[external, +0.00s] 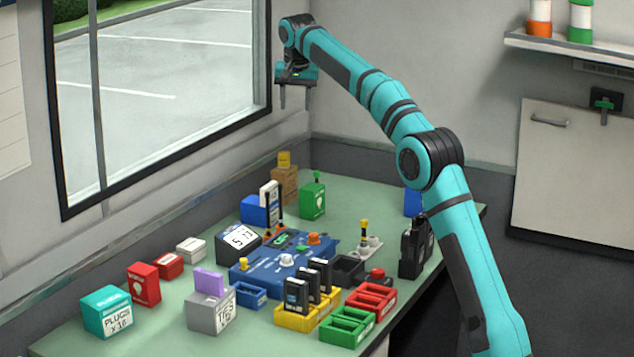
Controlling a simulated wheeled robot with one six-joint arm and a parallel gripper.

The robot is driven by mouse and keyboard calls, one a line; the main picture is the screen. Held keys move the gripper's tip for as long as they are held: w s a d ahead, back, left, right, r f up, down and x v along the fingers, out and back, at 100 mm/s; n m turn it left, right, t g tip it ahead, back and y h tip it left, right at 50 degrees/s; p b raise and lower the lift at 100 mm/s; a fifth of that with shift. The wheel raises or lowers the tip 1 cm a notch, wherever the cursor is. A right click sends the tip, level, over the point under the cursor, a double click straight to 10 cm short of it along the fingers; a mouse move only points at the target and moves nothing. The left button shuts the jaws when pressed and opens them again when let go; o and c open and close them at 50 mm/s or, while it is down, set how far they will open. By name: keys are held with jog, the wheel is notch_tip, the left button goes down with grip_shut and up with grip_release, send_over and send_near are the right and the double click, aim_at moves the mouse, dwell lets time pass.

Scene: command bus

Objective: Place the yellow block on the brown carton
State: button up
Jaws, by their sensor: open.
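The small yellow block (284,159) rests on top of the brown carton (284,187) at the back of the green table. The carton stands upright near the wall, beside a green box. My gripper (296,103) is raised well above the block and carton, fingers pointing down. It is open, with nothing seen between its fingers.
A green box (312,201) and a blue box (254,210) stand close to the carton. A blue device (284,262) with knobs, radios in a yellow tray (308,321) and several small bins crowd the front. The table's back right is mostly clear. A window (150,90) is at left.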

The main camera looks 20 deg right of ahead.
jog(key=s+d+r+n+t, duration=0.1)
jog(key=s+d+r+t, duration=0.1)
jog(key=s+d+r, duration=0.55)
jog(key=s+d+r+t+y, duration=0.1)
jog(key=s+d+r+t, duration=0.2)
jog(key=s, duration=0.8)
jog(key=s+d+r+n+t, duration=0.1)
jog(key=s+d+r+t, duration=0.1)
jog(key=s+d+r, duration=0.5)
jog(key=s+d+f+t, duration=0.2)
jog(key=s+f, duration=0.3)
jog(key=s, duration=0.5)
jog(key=s+d+f+n+t, duration=0.1)
jog(key=s+f, duration=0.4)
jog(key=s, duration=0.6)
jog(key=s+d+f+n+t, duration=0.1)
jog(key=s+d+f+t, duration=0.3)
jog(key=s, duration=0.7)
jog(key=shift+s+f+t+h, duration=0.2)
jog(key=shift+f+t+h, duration=0.15)
jog(key=shift+f, duration=0.35)
